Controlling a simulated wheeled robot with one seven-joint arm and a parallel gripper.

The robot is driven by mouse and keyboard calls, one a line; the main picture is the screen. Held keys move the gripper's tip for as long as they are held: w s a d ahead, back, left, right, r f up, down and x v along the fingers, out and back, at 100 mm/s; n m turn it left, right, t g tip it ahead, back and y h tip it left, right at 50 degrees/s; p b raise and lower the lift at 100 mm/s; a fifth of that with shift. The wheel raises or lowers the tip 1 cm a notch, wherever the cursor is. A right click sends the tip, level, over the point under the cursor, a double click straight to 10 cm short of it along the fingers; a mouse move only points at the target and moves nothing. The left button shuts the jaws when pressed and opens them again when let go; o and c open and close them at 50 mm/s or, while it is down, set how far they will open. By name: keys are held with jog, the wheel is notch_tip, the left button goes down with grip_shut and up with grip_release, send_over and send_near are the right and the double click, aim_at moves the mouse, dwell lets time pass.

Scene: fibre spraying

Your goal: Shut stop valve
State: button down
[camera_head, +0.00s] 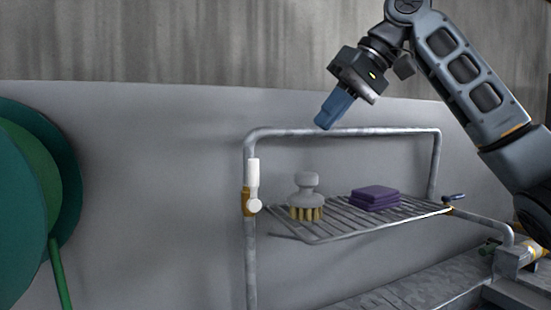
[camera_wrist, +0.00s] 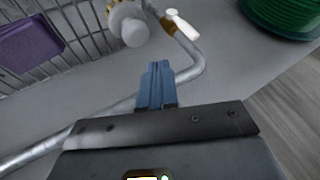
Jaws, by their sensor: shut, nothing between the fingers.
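A valve with a brass-yellow body (camera_head: 248,203) and a white lever (camera_head: 253,172) sits on the left upright of the grey pipe frame. The lever points up, in line with the pipe. In the wrist view the white lever (camera_wrist: 182,25) shows at the top, beyond my fingertips. A second small valve with a dark blue handle (camera_head: 455,197) is on the pipe at the right. My gripper (camera_head: 323,123) has blue fingers and is shut and empty. It points down and left near the frame's top bar, right of and above the white lever. The fingers also show in the wrist view (camera_wrist: 156,66).
A wire rack (camera_head: 330,231) inside the pipe frame holds a round brush (camera_head: 306,190) and folded purple cloths (camera_head: 376,196). A green hose reel (camera_head: 40,170) stands at the left. The grey wall between reel and frame is clear.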

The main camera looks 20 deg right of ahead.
send_near(258, 179)
jog(key=w+d+f, duration=0.2)
jog(key=f+p, duration=0.1)
jog(key=f, duration=0.1)
jog(key=shift+w+d, duration=0.4)
jog(key=a, duration=0.4)
jog(key=shift+w+a+f+p, duration=0.15)
jog(key=shift+a+f+p, duration=0.05)
jog(key=shift+f+p, duration=0.15)
jog(key=shift+r, duration=0.1)
jog(key=shift+a, duration=0.1)
